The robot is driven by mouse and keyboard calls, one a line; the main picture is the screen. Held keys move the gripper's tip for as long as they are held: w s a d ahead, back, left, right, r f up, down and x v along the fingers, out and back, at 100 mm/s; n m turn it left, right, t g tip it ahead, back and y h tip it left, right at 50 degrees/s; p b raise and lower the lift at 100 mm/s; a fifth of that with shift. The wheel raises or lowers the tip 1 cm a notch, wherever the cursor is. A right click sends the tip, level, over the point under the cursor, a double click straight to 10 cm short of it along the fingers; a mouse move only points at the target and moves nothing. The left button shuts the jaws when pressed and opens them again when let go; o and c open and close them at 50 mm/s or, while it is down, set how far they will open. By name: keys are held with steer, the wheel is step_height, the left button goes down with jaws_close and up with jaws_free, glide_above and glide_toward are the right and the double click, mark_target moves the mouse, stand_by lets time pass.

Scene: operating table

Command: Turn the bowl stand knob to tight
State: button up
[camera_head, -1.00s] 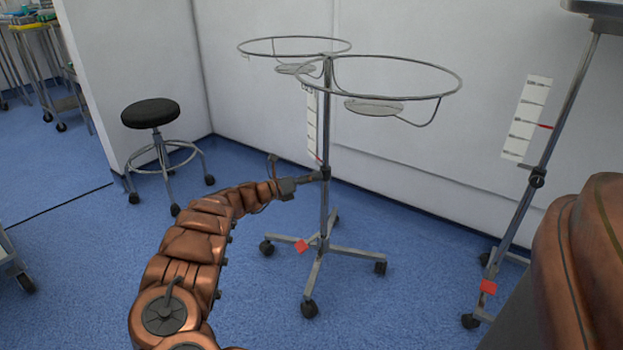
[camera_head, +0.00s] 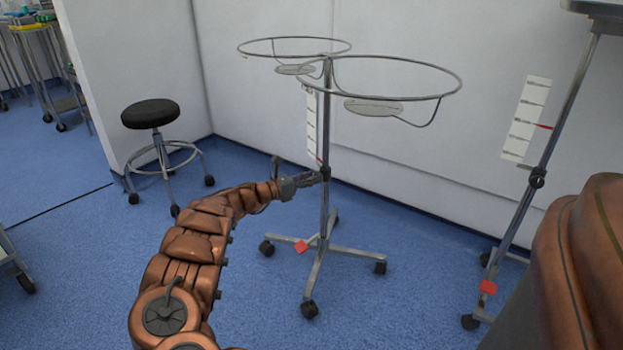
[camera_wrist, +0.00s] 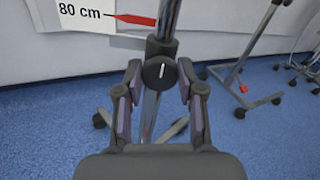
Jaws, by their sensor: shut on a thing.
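The bowl stand (camera_head: 325,115) stands upright on a wheeled base, with two wire rings at its top. Its black round knob (camera_wrist: 159,72) sits on the pole and carries a white line that looks nearly vertical. The knob area also shows in the head view (camera_head: 325,174), small and partly covered by my gripper. My gripper (camera_wrist: 159,80) has one finger on each side of the knob and is shut on it. In the head view my gripper (camera_head: 318,177) reaches the pole from the left.
A black stool (camera_head: 150,113) stands at the left by the wall. Another wheeled stand (camera_head: 537,180) with its own knob is at the right. A scale card (camera_wrist: 80,15) marked 80 cm and a red pointer (camera_wrist: 135,20) are above the knob. Blue floor is open around the base.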

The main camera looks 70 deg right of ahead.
steer(key=o, duration=1.2)
steer(key=shift+c, duration=0.2)
steer(key=v, duration=1.2)
